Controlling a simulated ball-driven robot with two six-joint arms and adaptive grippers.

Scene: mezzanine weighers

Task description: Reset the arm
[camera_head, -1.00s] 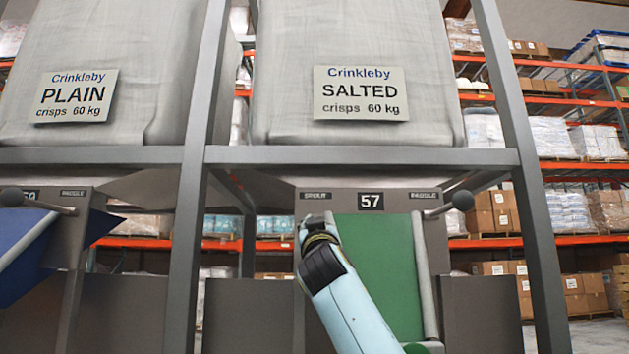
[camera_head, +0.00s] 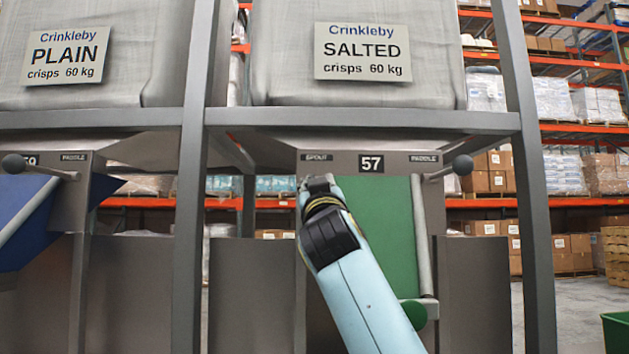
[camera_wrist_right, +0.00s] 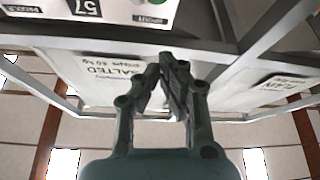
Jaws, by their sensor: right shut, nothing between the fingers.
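My right arm (camera_head: 365,300), pale blue with a black wrist, rises from the bottom centre of the head view, in front of weigher 57. My right gripper shows in the right wrist view (camera_wrist_right: 163,70), fingertips together and empty. In the head view the hand end of the arm is near the SPOUT label (camera_head: 317,157), at the left edge of the green chute (camera_head: 382,225); the fingers are hard to make out there. I cannot tell whether it touches the panel. My left gripper is in neither view.
Grey frame posts (camera_head: 195,180) stand on both sides of the arm, with a crossbar (camera_head: 360,121) above. Paddle levers with ball knobs (camera_head: 462,165) stick out. A blue chute (camera_head: 25,220) is at left. Sacks labelled SALTED (camera_head: 362,50) and PLAIN (camera_head: 65,55) hang above. A green bin (camera_head: 616,332) is at lower right.

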